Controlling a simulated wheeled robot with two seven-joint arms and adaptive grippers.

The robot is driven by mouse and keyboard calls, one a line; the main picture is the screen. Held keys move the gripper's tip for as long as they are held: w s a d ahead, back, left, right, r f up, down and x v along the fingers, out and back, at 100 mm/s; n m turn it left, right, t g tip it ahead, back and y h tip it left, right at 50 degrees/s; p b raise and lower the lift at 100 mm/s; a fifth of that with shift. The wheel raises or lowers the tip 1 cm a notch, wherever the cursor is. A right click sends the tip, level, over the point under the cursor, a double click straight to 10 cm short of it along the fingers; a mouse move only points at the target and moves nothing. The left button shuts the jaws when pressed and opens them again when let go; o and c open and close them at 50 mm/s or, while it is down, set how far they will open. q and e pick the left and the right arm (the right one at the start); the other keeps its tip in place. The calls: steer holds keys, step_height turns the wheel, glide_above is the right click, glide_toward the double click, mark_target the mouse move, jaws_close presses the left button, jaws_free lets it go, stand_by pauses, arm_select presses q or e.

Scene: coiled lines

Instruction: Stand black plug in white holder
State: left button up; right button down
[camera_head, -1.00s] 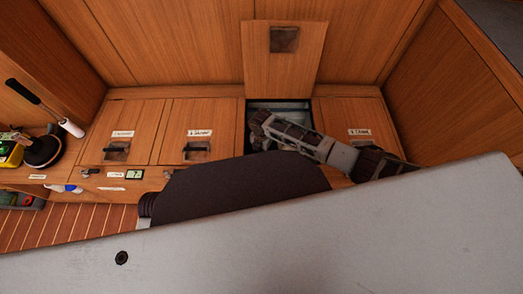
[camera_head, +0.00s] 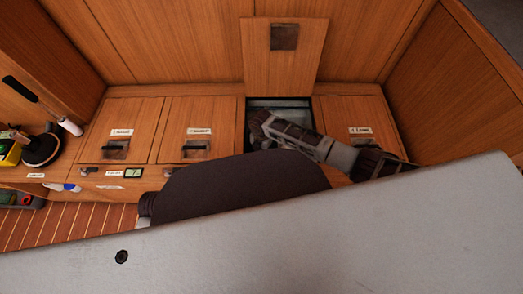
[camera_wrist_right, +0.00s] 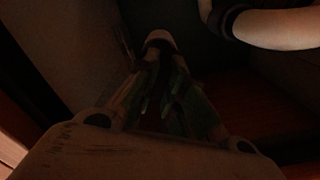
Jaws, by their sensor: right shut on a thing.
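My right arm reaches into the open locker (camera_head: 280,103) in the head view, and its fingers are hidden down inside it. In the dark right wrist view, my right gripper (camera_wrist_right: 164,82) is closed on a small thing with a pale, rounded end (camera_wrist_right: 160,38). Its body is too dark to make out, and I cannot tell whether it is the black plug. No white holder can be made out for certain. My left gripper is not in view.
A pale pipe with a dark collar (camera_wrist_right: 275,28) runs close by at the upper right of the wrist view. The raised lid (camera_head: 284,60) leans on the back wall. Closed lids (camera_head: 199,130) flank the opening. Tools (camera_head: 42,148) lie far left.

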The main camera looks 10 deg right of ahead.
steer(key=shift+f, duration=0.2)
steer(key=c, duration=1)
jaws_free()
steer(key=shift+c, duration=0.2)
